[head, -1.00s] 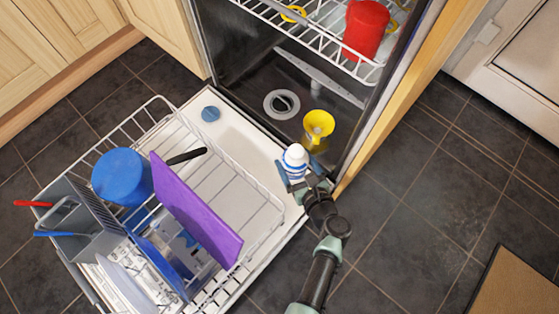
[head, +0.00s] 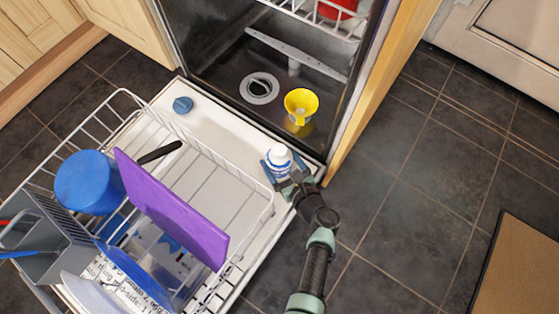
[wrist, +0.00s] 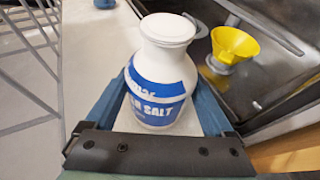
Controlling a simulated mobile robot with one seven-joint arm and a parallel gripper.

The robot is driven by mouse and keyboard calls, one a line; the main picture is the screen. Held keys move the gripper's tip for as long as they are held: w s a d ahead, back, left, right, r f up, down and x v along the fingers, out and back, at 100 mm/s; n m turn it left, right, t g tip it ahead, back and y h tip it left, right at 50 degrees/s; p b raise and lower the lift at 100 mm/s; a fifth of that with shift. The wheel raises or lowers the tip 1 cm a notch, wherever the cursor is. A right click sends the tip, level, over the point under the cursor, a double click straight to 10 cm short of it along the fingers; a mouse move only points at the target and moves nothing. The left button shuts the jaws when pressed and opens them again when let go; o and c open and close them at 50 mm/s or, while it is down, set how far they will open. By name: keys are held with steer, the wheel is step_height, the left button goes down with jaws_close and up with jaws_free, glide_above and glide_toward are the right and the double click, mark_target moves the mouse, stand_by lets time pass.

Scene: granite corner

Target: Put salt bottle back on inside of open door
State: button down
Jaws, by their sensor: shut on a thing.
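The salt bottle (head: 279,159) is white with a blue label and a white cap. It stands upright at the right part of the open dishwasher door (head: 232,122), over its inner face near the hinge side. My gripper (head: 282,172) is around the bottle's lower body and shut on it. In the wrist view the bottle (wrist: 160,75) sits between both fingers, and "SALT" is readable on its label. The white door surface shows just below it. I cannot tell whether its base touches the door.
A yellow funnel (head: 301,103) stands on the dishwasher floor behind the bottle. The pulled-out lower rack (head: 268,206) is left of my gripper, with a purple board (head: 172,208) and blue pot (head: 88,182). A blue round cap (head: 182,105) lies on the door.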

steer(key=shift+r, duration=0.15)
jaws_free()
steer(key=shift+f, duration=0.2)
steer(key=shift+s+d+r+p, duration=0.15)
steer(key=shift+s+r+p, duration=0.05)
steer(key=shift+r+p, duration=0.2)
steer(key=p+v, duration=0.6)
steer(key=v, duration=0.5)
steer(key=shift+s+p, duration=0.25)
steer(key=shift+p, duration=0.05)
steer(key=shift+d+f, duration=0.1)
